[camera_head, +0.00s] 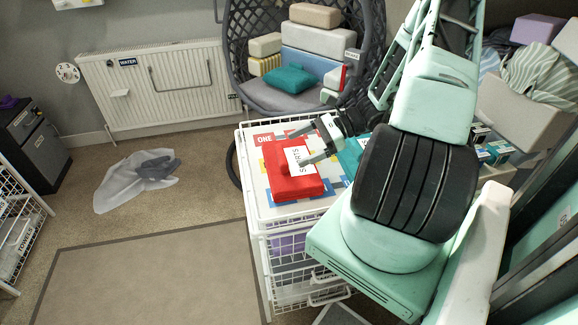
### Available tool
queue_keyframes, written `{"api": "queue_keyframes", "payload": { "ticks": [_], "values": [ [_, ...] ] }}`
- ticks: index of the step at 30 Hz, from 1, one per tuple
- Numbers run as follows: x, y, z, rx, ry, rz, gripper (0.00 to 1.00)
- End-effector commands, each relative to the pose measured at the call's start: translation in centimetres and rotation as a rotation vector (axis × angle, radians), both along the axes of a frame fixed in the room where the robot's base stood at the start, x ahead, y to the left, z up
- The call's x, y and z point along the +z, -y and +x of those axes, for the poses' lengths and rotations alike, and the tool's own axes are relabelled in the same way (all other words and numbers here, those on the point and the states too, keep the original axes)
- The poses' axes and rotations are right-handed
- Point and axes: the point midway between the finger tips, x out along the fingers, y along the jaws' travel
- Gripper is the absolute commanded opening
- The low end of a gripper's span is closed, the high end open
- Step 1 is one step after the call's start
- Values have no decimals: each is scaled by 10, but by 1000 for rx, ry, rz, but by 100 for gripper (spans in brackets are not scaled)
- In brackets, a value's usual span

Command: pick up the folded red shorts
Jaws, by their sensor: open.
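The folded red shorts (293,187) lie flat on the patterned top of a white wire drawer unit (257,210). A white label with printed letters lies on them. My gripper (303,146) reaches in from the right, with its jaws open. Its two fingers spread above the label end of the shorts. The near finger overlaps the label in the picture; I cannot tell whether it touches.
A teal item (352,156) lies right of the shorts, partly hidden by my arm. A radiator (160,85) lines the wall. A plastic bag (135,180) lies on the floor; the rug (150,270) is clear.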

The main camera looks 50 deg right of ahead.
Motion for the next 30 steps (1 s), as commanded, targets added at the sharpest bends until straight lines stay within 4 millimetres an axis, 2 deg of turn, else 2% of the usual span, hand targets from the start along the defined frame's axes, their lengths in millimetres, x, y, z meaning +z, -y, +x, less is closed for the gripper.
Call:
{"api": "queue_keyframes", "payload": {
  "ticks": [3, 13, 21, 30],
  "values": [
    [-8, -17, 13, 2, 0, 4, 100],
    [-18, -37, 30, 3, 1, 2, 100],
    [-30, -63, 53, 3, 0, 1, 100],
    [-33, -68, 57, 1, 0, -1, 100]
  ]
}}
